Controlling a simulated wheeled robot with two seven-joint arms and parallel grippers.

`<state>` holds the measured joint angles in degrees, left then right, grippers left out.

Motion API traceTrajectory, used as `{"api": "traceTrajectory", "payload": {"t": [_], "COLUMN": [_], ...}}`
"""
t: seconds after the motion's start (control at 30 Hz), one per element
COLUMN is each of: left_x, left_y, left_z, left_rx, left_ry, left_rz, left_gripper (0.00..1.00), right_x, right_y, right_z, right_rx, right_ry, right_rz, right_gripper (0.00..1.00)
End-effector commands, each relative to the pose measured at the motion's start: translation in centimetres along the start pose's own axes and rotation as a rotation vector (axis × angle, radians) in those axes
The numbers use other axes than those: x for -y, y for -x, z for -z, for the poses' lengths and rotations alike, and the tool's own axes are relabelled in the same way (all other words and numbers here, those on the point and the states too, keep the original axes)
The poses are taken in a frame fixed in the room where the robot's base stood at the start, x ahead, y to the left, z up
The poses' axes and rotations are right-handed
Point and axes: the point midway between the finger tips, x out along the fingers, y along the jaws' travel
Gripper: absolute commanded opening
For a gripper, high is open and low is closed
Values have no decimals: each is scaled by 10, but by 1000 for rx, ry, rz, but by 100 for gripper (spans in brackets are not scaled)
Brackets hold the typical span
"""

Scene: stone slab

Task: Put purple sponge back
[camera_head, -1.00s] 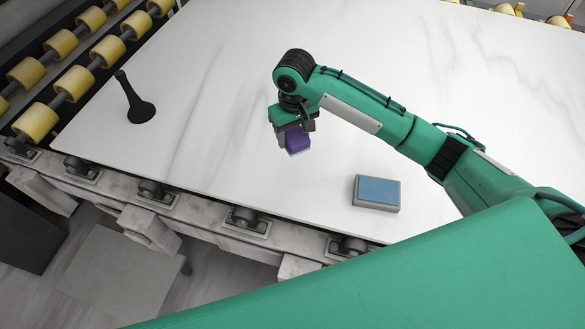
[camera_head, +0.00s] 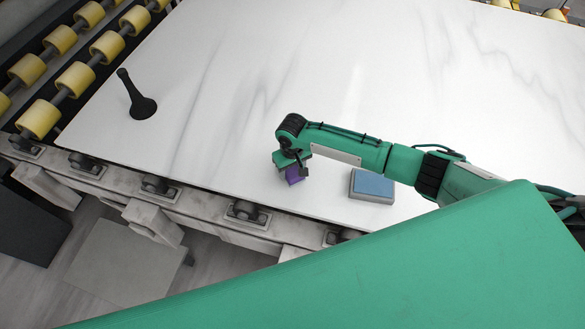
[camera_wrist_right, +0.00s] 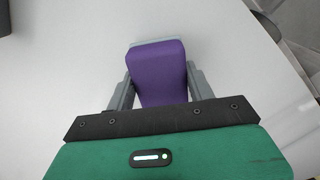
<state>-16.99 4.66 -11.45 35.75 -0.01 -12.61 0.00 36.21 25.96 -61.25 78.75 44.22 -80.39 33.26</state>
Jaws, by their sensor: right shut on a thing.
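The purple sponge (camera_head: 293,175) is held in my right gripper (camera_head: 292,168), near the front edge of the stone slab (camera_head: 225,110). In the right wrist view the sponge (camera_wrist_right: 160,75) sits between the two grey fingers of my right gripper (camera_wrist_right: 160,85), which press on its sides. A pale strip shows along its far end. I cannot tell whether the sponge touches the slab. My left gripper is not in view.
A grey block with a blue top (camera_head: 372,185) lies on the slab right of my right gripper. A black stand with a wide base (camera_head: 138,98) is at the left. Yellow rollers (camera_head: 62,40) line the far left. The slab's middle is clear.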

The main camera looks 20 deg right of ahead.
Motion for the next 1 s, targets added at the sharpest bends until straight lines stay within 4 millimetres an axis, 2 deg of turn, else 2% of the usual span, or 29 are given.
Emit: {"api": "traceTrajectory", "payload": {"t": [0.1,0.37,0.4,0.5,0.83,1.0], "left_x": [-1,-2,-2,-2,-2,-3], "left_y": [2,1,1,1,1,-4], "left_z": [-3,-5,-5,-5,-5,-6], "left_rx": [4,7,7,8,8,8], "left_ry": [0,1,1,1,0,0], "left_rz": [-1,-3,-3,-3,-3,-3], "left_gripper": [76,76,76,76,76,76], "right_x": [0,0,0,0,0,0], "right_y": [-7,-8,-9,-8,-6,14], "right_z": [0,0,0,0,0,1], "right_rx": [0,0,-1,-1,-1,-4], "right_ry": [-1,0,0,0,0,2], "right_rz": [-1,-1,-1,-1,-1,1], "right_gripper": [32,32,58,76,76,76]}}
